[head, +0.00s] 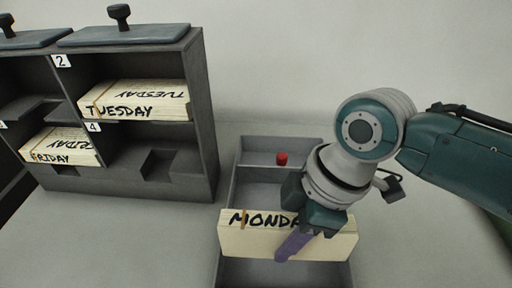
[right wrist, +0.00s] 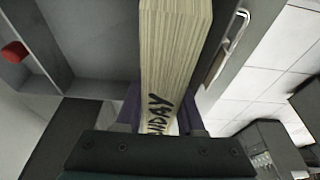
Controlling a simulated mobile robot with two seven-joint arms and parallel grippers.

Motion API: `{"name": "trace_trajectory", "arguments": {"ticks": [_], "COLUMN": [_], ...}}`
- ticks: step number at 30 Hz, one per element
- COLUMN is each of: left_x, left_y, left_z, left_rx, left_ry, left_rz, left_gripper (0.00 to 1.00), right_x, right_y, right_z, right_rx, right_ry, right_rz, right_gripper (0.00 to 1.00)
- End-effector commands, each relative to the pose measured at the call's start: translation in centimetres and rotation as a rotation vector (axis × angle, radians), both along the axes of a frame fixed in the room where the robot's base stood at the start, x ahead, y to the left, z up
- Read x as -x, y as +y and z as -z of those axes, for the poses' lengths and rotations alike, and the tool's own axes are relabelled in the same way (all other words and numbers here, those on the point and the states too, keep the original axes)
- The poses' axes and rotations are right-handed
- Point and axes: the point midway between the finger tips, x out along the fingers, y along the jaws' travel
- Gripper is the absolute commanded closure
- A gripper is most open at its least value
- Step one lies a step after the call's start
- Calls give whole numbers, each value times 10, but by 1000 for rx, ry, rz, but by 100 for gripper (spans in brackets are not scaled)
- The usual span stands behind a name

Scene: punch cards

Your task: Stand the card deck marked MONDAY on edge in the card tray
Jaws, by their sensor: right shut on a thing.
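The card deck marked MONDAY (head: 238,240) is a long cream block with black lettering. My right gripper (head: 296,240) is shut on it; one purple finger crosses its front face and hides the end of the word. The deck is on edge, its long side running across the grey card tray (head: 232,178). I cannot tell whether it touches the tray floor or hangs just above. In the right wrist view the deck (right wrist: 176,45) stands between the purple fingers of the gripper (right wrist: 160,118). My left gripper is not in view.
A small red object (head: 282,158) sits in the tray's back compartment. A dark cabinet (head: 205,120) with numbered slots stands at the left, holding a TUESDAY deck (head: 135,100) and a FRIDAY deck (head: 58,147). The slot marked 4 shows no deck.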

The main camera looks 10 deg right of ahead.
Motion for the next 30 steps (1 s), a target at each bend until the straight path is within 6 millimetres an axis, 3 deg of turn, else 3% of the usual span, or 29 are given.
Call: {"name": "trace_trajectory", "arguments": {"ticks": [16,30], "left_x": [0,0], "left_y": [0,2], "left_z": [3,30], "left_rx": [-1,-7], "left_ry": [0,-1], "left_rz": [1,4], "left_gripper": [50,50], "right_x": [-1,-1], "right_y": [1,1], "right_z": [3,36], "right_rx": [-2,-1], "right_ry": [-1,-2], "right_rz": [0,2], "right_gripper": [100,100]}}
